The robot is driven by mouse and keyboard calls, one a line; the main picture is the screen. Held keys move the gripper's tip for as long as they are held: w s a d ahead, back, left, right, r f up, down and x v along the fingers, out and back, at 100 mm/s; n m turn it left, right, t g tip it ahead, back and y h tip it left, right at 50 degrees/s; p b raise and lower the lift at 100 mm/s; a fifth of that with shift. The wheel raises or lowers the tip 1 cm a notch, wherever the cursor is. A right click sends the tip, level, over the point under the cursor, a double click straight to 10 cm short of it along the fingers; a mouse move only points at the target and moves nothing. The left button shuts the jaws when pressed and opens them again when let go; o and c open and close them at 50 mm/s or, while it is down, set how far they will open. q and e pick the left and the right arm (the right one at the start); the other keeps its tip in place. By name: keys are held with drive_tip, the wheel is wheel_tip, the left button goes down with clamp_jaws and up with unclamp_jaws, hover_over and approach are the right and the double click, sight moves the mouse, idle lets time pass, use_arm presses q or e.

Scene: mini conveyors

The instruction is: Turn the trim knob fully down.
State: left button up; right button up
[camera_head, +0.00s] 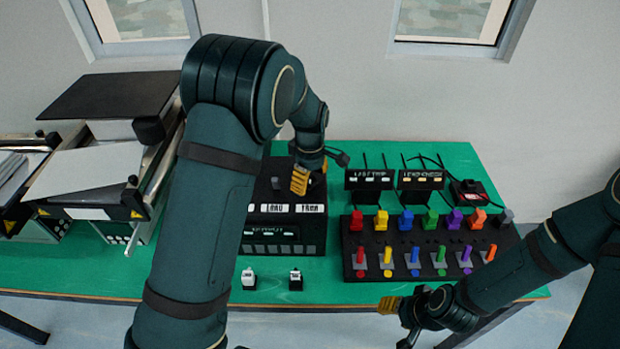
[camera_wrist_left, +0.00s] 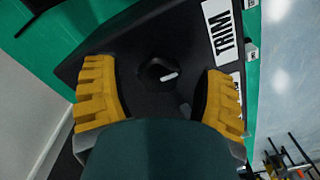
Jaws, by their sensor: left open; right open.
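The trim knob (camera_wrist_left: 158,73) is a round black knob with a white pointer mark, on a black panel beside the white TRIM label (camera_wrist_left: 219,37) in the left wrist view. The pointer lies toward the right of that picture, tilted slightly up. My left gripper (camera_wrist_left: 165,95) has its yellow fingers open on either side of the knob, with gaps between them and it. In the head view my left gripper (camera_head: 302,180) hangs over the panel's right part and hides the knob. My right gripper (camera_head: 392,305) is open near the table's front edge.
The black control box (camera_head: 262,222) stands on the green table (camera_head: 335,288). To its right is a panel with several coloured levers (camera_head: 430,245). Two small labelled switches (camera_head: 295,278) (camera_head: 248,278) sit in front. Mini conveyors (camera_head: 95,180) stand at left.

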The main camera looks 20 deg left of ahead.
sight(310, 180)
use_arm(q)
wheel_tip(310, 180, up, 12)
idle(0.5)
drive_tip(key=shift+f, duration=0.1)
